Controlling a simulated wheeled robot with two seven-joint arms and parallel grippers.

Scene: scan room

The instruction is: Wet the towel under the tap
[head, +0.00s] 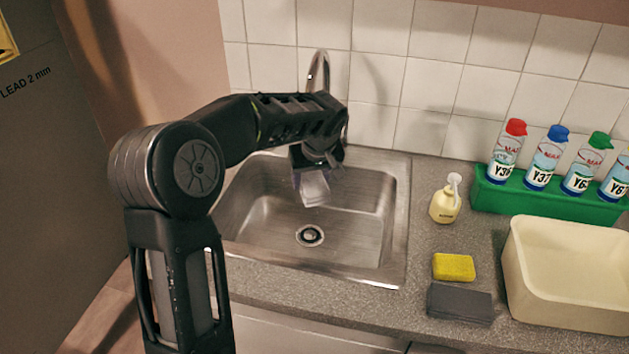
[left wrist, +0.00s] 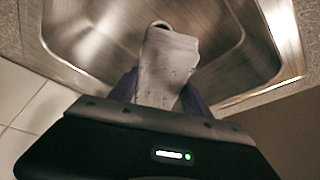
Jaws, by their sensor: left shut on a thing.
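A pale grey-white towel (head: 313,188) hangs from my left gripper (head: 312,168) over the back of the steel sink (head: 262,215). My left gripper is shut on the towel, which also shows in the left wrist view (left wrist: 166,68) with the sink basin (left wrist: 225,60) beyond it. The tap (head: 318,72) rises behind the sink; my arm hides its lower part and its spout end. I cannot tell whether water runs. My right gripper is in neither view.
Right of the sink stand a cream pump bottle (head: 444,206), a yellow sponge (head: 454,267), a dark folded cloth (head: 460,303) and a cream basin (head: 515,275). A green rack (head: 540,199) holds several spray cans. The tiled wall (head: 430,90) is close behind the tap.

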